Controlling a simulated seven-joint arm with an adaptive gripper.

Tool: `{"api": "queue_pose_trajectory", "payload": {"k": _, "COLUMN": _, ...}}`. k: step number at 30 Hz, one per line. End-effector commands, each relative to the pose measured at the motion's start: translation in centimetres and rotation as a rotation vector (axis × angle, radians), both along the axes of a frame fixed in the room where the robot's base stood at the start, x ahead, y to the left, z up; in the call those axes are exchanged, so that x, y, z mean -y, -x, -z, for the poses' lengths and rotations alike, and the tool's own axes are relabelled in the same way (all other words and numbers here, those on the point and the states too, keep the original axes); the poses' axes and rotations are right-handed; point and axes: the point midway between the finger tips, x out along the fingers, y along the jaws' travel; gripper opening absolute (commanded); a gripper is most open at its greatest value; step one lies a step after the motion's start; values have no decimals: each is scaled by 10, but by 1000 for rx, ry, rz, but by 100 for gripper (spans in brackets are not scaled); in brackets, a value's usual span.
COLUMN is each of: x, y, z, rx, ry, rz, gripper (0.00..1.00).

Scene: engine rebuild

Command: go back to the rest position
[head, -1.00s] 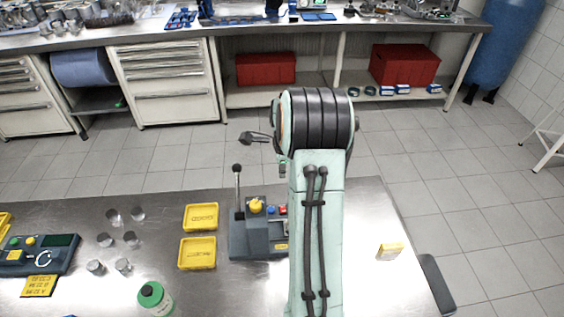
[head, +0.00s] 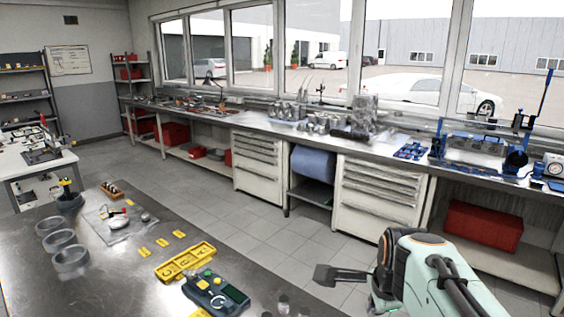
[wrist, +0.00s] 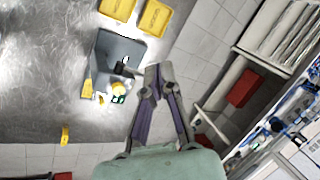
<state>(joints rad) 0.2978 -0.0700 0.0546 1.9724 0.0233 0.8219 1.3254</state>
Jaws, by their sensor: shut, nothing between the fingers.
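My gripper (head: 338,275) shows at the lower right of the head view. It is held out in the air near the edge of the steel table, with the floor and drawer units behind it. In the wrist view my gripper (wrist: 155,70) has its fingertips together with nothing between them.
The steel table (head: 130,285) carries a yellow tray (head: 185,262), a control panel (head: 216,293) and several grey rings. Two yellow trays, one of them here (wrist: 155,16), lie near the control box. A long workbench (head: 330,130) runs along the windows. Floor between is clear.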

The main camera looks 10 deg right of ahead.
Motion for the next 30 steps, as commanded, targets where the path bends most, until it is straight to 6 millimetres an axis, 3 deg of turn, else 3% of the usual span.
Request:
{"api": "queue_pose_trajectory", "payload": {"k": 1, "x": -31, "y": 25, "z": -5, "rx": -13, "ry": 30, "rz": -158, "gripper": 0}}
{"api": "queue_pose_trajectory", "payload": {"k": 3, "x": -63, "y": 62, "z": -1, "rx": -52, "ry": 75, "rz": -393, "gripper": 0}}
{"api": "queue_pose_trajectory", "payload": {"k": 6, "x": -93, "y": 120, "z": 17, "rx": -129, "ry": 135, "rz": -757, "gripper": 0}}
{"api": "queue_pose_trajectory", "payload": {"k": 9, "x": -103, "y": 167, "z": 43, "rx": -221, "ry": 168, "rz": -1075, "gripper": 0}}
{"api": "queue_pose_trajectory", "payload": {"k": 12, "x": -105, "y": 199, "z": 65, "rx": -313, "ry": 160, "rz": -1320, "gripper": 0}}
{"api": "queue_pose_trajectory", "payload": {"k": 15, "x": -106, "y": 214, "z": 73, "rx": -355, "ry": 159, "rz": -1515, "gripper": 0}}
{"api": "queue_pose_trajectory", "payload": {"k": 19, "x": -106, "y": 217, "z": 72, "rx": -358, "ry": 181, "rz": -1653, "gripper": 0}}
{"api": "queue_pose_trajectory", "payload": {"k": 30, "x": -106, "y": 216, "z": 71, "rx": -353, "ry": 191, "rz": -1681, "gripper": 0}}
